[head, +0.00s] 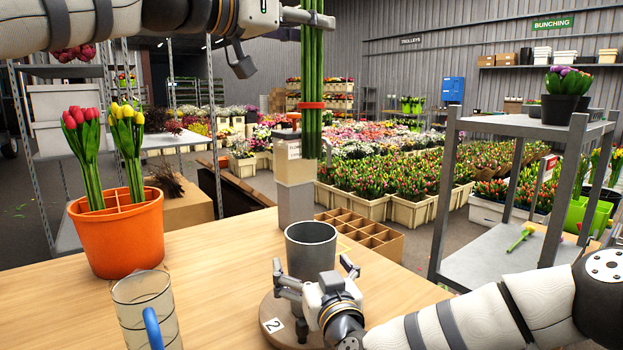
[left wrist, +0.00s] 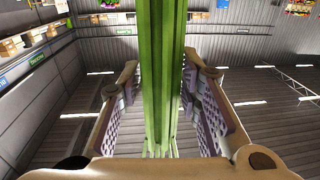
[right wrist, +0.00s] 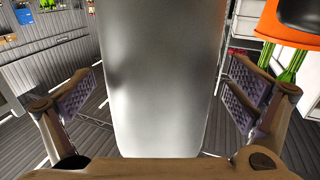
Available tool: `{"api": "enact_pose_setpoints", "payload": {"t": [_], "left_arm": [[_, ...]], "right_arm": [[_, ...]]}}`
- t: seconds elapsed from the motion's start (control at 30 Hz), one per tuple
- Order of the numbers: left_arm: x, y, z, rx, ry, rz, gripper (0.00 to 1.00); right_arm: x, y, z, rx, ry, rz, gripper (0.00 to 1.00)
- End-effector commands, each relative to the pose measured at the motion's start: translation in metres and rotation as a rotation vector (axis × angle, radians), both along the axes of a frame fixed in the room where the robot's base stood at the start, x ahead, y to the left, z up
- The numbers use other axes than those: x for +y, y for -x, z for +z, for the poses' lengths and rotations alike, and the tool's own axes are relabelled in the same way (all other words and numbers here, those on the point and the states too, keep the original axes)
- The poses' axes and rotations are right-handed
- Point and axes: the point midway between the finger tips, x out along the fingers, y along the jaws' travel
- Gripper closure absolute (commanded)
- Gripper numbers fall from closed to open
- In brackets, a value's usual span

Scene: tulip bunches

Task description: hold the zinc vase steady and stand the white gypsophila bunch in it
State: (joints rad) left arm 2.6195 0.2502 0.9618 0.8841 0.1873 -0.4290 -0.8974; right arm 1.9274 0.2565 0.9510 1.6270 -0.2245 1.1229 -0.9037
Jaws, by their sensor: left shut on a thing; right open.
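The zinc vase (head: 310,252) stands upright on a round wooden board (head: 268,312) marked 2. My right gripper (head: 313,272) is open around the vase's near side. In the right wrist view the vase (right wrist: 165,80) fills the middle, with a gap to the finger on each side. My left gripper (head: 308,17) is shut on a bunch of long green stems (head: 312,75) with an orange-red band. The stems hang upright, their ends above the vase rim in the picture. They also show between the fingers in the left wrist view (left wrist: 164,80). The flower heads are out of view.
An orange divided pot (head: 118,238) holds red and yellow tulips at left. A clear jug (head: 140,312) with a blue handle stands at the table's front left. A grey post (head: 295,200) and a compartment box (head: 368,238) are behind the vase. The tabletop left of the vase is clear.

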Motion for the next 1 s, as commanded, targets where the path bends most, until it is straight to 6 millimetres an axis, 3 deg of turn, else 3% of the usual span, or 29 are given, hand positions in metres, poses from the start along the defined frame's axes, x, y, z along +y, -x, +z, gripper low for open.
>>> {"api": "enact_pose_setpoints", "payload": {"t": [0.33,0.67,1.0], "left_arm": [[0.0001,0.0003,0.0009,-0.001,0.001,0.000,1.00],[0.0001,0.0003,0.0009,-0.001,0.001,0.000,1.00],[0.0002,0.0003,0.0009,-0.001,0.001,0.000,1.00]], "right_arm": [[0.0020,-0.0067,0.0005,0.000,0.000,0.001,0.02],[0.0018,-0.0065,0.0003,0.000,0.000,0.000,0.76],[0.0017,-0.0065,0.0002,0.000,0.000,0.000,0.77]]}}
